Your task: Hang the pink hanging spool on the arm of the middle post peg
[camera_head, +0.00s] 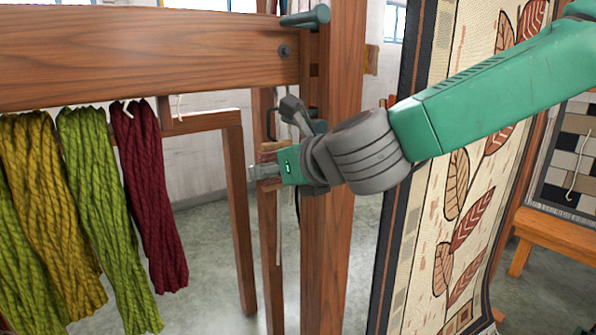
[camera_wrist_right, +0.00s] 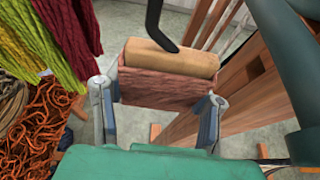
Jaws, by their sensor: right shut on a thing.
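The pink hanging spool (camera_wrist_right: 165,92) is a block of pinkish-brown yarn with a pale wooden top in the right wrist view. It sits between the two fingers of my right gripper (camera_wrist_right: 158,105), which is shut on it. A dark curved hook (camera_wrist_right: 155,22) reaches down to the wooden top; I cannot tell whether it only overlaps it or touches it. In the head view my right gripper (camera_head: 266,171) is beside the wooden post, with the spool (camera_head: 270,148) mostly hidden. A dark bracket (camera_head: 271,124) shows just above. My left gripper is out of view.
A thick wooden beam (camera_head: 150,60) and upright post (camera_head: 338,200) stand close to my right arm. Green, mustard and dark red skeins (camera_head: 150,200) hang at left. A leaf-patterned rug (camera_head: 470,190) hangs behind the arm. Orange yarn (camera_wrist_right: 45,125) lies at left in the wrist view.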

